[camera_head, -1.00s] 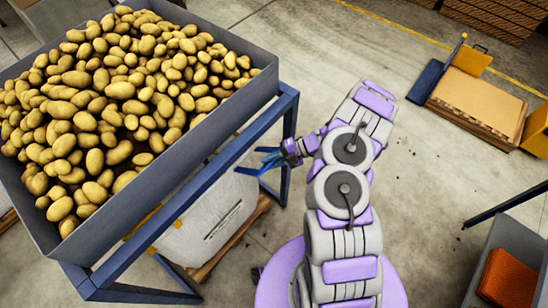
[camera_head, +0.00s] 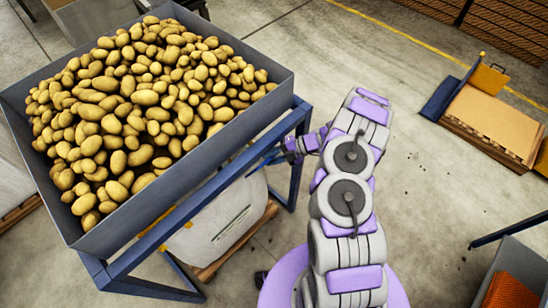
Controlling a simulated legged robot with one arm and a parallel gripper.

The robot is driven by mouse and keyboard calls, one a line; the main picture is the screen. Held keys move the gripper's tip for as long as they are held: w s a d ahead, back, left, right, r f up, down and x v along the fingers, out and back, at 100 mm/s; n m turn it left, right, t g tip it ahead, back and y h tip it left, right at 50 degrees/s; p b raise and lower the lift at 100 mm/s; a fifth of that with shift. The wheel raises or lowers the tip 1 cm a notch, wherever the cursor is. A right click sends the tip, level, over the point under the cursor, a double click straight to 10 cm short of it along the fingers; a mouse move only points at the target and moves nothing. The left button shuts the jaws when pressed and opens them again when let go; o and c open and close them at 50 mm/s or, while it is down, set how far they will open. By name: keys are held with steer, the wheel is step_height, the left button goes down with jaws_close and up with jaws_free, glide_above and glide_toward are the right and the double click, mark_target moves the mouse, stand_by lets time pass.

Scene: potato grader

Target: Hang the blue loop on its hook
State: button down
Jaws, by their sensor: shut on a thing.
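My gripper (camera_head: 279,154) is at the blue frame's right side, left of my arm. It is shut on a thin blue strip that looks like the blue loop (camera_head: 263,163), just off its tip. The loop is small and partly hidden by the frame's rail. A white bulk bag (camera_head: 222,222) stands below on a wooden pallet, inside the frame. The hook cannot be made out. Whether the loop touches the frame cannot be told.
A grey hopper (camera_head: 188,177) full of potatoes (camera_head: 140,110) sits on the blue frame (camera_head: 293,112) close to my gripper. A loaded pallet (camera_head: 495,118) stands at the upper right, and a grey bin (camera_head: 535,262) at the lower right.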

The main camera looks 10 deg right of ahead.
steer(key=shift+f, duration=0.1)
steer(key=c, duration=1.2)
jaws_free()
steer(key=shift+a, duration=0.1)
steer(key=shift+c, duration=0.2)
steer(key=shift+o, duration=0.6)
steer(key=shift+w+a+f, duration=0.2)
steer(key=shift+w+a, duration=0.05)
steer(key=shift+w, duration=0.1)
steer(key=shift+s+r, duration=0.15)
steer(key=v, duration=1.7)
steer(key=shift+d+p, duration=0.2)
steer(key=shift+p, duration=0.2)
